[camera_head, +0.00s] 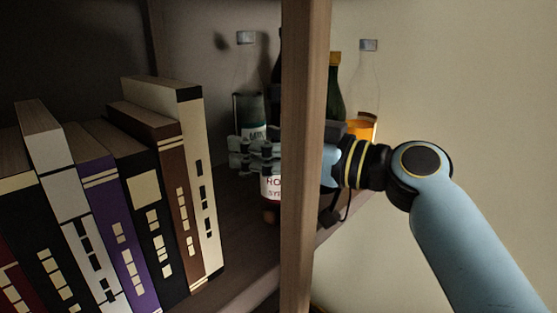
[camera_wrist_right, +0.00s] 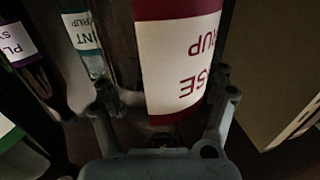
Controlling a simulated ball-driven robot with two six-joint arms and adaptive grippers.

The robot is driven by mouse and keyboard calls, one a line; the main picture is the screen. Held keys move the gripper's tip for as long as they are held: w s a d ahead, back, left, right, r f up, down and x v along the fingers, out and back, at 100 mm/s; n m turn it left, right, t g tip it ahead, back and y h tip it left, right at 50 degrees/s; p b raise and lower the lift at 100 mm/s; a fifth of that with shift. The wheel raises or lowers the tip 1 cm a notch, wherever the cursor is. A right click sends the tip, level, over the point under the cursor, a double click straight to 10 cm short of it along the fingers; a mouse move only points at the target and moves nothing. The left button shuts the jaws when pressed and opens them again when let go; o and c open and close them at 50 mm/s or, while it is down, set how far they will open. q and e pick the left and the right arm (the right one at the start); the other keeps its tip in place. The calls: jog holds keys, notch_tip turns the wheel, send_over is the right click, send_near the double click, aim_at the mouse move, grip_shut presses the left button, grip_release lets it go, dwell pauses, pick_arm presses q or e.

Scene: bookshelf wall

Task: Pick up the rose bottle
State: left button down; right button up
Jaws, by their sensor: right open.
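The rose bottle (camera_head: 270,189) stands on the shelf, partly hidden behind the wooden upright and my right gripper (camera_head: 241,156). Its white label with red lettering shows below the fingers. In the right wrist view the rose bottle (camera_wrist_right: 180,62) is large and close, with its label upside down and a dark red band. My right gripper (camera_wrist_right: 164,92) is open, with one fingertip on each side of the bottle. I cannot tell whether the fingers touch it. The left gripper is out of view.
A wooden upright (camera_head: 307,150) stands in front of my right wrist. A mint bottle (camera_head: 250,108) is behind the gripper, with a green bottle (camera_head: 336,85) and a clear bottle with orange liquid (camera_head: 367,90) to the right. Books (camera_head: 130,190) fill the left.

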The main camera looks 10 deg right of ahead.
jog(key=shift+w+a, duration=0.25)
jog(key=shift+w, duration=0.05)
jog(key=shift+c, duration=0.2)
grip_shut()
dwell(0.6)
